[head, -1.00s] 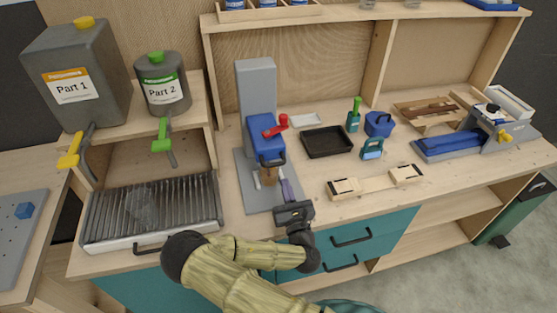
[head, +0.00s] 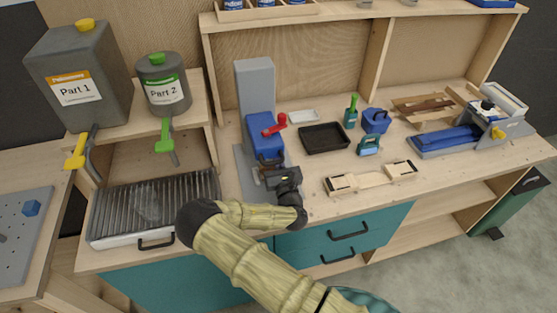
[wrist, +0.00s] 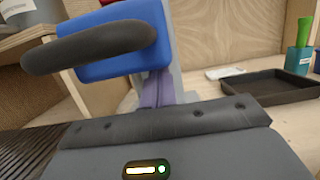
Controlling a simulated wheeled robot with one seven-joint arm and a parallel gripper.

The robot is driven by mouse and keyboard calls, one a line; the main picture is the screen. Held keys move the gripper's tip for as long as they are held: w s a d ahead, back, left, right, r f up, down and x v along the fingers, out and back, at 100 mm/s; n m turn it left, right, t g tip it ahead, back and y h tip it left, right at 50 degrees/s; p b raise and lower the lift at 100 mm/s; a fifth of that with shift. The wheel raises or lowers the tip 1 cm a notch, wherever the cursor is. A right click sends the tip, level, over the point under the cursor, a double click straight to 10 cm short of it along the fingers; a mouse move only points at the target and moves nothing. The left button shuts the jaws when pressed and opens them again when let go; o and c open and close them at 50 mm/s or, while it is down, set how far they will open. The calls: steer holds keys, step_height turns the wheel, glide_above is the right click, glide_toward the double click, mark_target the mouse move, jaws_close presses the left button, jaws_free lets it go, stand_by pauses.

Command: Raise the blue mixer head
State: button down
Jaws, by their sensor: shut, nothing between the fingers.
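The blue mixer head (head: 262,139) sits low on a grey upright column (head: 257,85) on the bench, with a red lever (head: 275,126) on its side. A dark handle is at its front; in the wrist view the handle (wrist: 88,47) stands out from the blue head (wrist: 122,66). My gripper (head: 264,177) is shut and empty, just below and in front of the head. In the wrist view the gripper's dark body (wrist: 165,135) fills the bottom, below the handle and apart from it in the picture. Its fingertips are not clear there.
A ribbed tray (head: 150,205) lies left of the mixer. A black tray (head: 325,138), a blue container (head: 376,120) and a wooden piece with blocks (head: 370,178) lie to the right. Part 1 (head: 70,85) and Part 2 (head: 163,93) containers stand on a shelf at left. Teal drawers (head: 345,235) are below.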

mark_target(277, 139)
step_height(277, 139, up, 14)
steer(key=p, duration=0.4)
steer(key=shift+p, duration=0.3)
steer(key=shift+f, duration=0.1)
